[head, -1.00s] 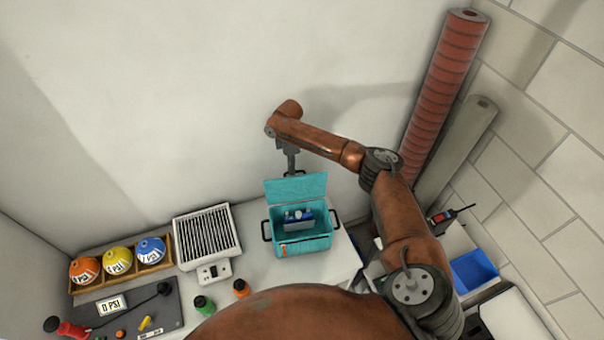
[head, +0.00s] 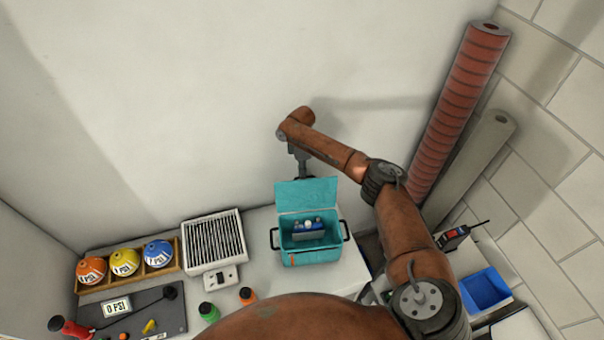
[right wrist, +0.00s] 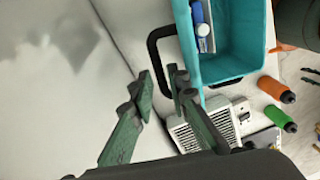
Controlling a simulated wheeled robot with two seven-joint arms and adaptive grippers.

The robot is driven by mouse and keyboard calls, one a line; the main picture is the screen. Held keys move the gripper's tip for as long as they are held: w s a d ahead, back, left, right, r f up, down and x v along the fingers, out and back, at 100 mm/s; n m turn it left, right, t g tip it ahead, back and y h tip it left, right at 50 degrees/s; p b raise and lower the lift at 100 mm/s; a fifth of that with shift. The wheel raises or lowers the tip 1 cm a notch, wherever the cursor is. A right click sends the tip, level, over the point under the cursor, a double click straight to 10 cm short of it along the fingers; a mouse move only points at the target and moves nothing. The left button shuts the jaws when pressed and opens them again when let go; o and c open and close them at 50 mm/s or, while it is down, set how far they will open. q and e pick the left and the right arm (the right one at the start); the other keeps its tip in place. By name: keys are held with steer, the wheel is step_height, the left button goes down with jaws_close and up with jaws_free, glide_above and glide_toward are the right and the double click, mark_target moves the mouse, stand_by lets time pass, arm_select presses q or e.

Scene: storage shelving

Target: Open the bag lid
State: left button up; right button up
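The teal bag (head: 312,257) stands on the white surface, with black handles on its sides. Its lid (head: 307,194) is raised, standing up at the back, and the inside is exposed. A blue and white item (head: 308,229) lies inside. My right gripper (head: 303,168) points down just behind the raised lid, its fingertips partly hidden by it. In the right wrist view the gripper (right wrist: 161,82) has its fingers apart with nothing clearly held, close to a black handle (right wrist: 154,47) of the bag (right wrist: 240,60). I cannot tell whether they touch. My left gripper is not in view.
A white slatted unit (head: 213,240) stands left of the bag. Several coloured balls sit in a wooden rack (head: 127,268). Green (head: 208,312) and orange (head: 247,295) bottles stand in front. A blue bin (head: 486,290) is at right. The wall is close behind the bag.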

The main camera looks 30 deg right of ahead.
step_height(320, 180, up, 12)
steer(key=shift+w, duration=0.45)
steer(key=shift+s+d+f, duration=0.1)
steer(key=shift+d+f, duration=0.05)
steer(key=shift+f, duration=0.05)
